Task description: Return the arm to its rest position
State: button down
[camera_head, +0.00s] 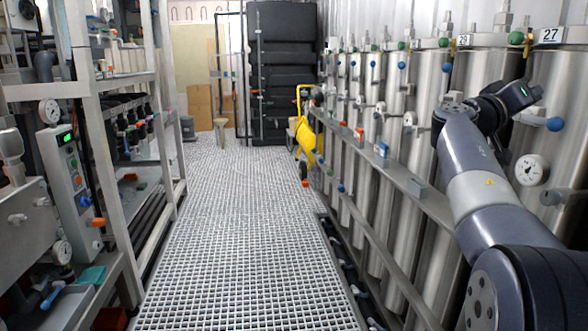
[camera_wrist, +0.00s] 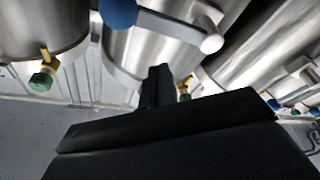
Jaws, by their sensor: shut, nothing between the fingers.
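My arm (camera_head: 480,190) rises from the lower right of the head view and is raised in front of the steel vessels. Its dark wrist end (camera_head: 503,102) is close to the vessel marked 27 (camera_head: 550,110). In the head view I cannot make out the fingers. In the wrist view my gripper (camera_wrist: 156,82) shows as a black body with its fingers together and nothing between them. Vessel bodies and a blue-knobbed valve (camera_wrist: 118,12) lie beyond the fingertips. I cannot tell whether the gripper touches any of them.
A row of steel vessels (camera_head: 425,130) with valves, gauges and a rail (camera_head: 430,203) lines the right side. A grated walkway (camera_head: 240,240) runs clear down the middle. A rack with pipes (camera_head: 110,100) stands at left. A yellow cart (camera_head: 306,140) and black stacked tanks (camera_head: 285,70) are at the far end.

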jog(key=w+n+p, duration=0.1)
jog(key=n+p, duration=0.1)
jog(key=p, duration=0.2)
jog(key=r+n+t+y+p, duration=0.1)
jog(key=n+p, duration=0.1)
jog(key=p, duration=0.3)
jog(key=w+n+y+p, duration=0.1)
jog(key=n+p, duration=0.1)
jog(key=p, duration=0.3)
jog(key=shift+w+a+r+n, duration=0.2)
jog(key=shift+w+r+n, duration=0.1)
jog(key=shift+w+n, duration=0.1)
jog(key=n+p, duration=0.1)
jog(key=p, duration=0.4)
jog(key=shift+w+n+y+p, duration=0.3)
jog(key=shift+w+n+y, duration=0.05)
jog(key=shift+n+y, duration=0.05)
jog(key=shift+w+a+f+n+p, duration=0.15)
jog(key=shift+f+n+p, duration=0.15)
jog(key=shift+p, duration=0.5)
jog(key=shift+r, duration=0.15)
